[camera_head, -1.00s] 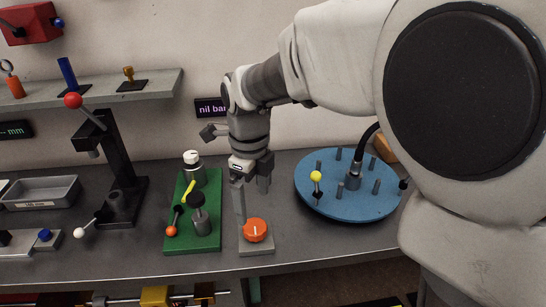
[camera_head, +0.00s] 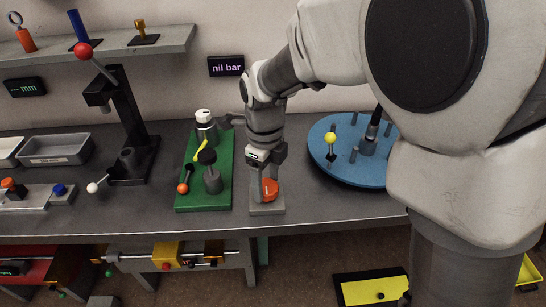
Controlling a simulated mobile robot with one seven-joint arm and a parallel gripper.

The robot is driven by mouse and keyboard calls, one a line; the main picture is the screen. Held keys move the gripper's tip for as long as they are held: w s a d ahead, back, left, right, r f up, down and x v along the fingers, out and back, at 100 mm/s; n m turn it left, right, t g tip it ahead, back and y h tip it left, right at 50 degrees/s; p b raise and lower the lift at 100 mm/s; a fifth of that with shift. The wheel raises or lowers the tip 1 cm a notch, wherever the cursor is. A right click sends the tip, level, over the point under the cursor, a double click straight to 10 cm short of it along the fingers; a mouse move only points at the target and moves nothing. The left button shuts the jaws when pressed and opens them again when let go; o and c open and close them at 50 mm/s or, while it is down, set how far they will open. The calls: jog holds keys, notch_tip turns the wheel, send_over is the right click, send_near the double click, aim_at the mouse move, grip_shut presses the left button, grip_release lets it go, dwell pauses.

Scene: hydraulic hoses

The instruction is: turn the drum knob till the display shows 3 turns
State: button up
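An orange round knob (camera_head: 270,189) with a pale mark sits on a small grey plate (camera_head: 267,209) near the bench's front edge. No label shows whether it is the drum knob. My gripper (camera_head: 268,182) points down at the orange knob, and its fingers partly hide it. I cannot tell whether the fingers touch or grip it. A dark wall display (camera_head: 226,66) reads "nil bar". Another display (camera_head: 25,86) at the left reads "--- mm". No display showing turns is in view.
A green board (camera_head: 222,190) with valves and levers stands just left of my gripper. A blue round plate (camera_head: 345,171) with pegs is to the right. A black lever stand (camera_head: 125,120) and grey tray (camera_head: 57,149) are further left. My arm hides the right side.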

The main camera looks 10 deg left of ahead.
jog(key=c, duration=0.8)
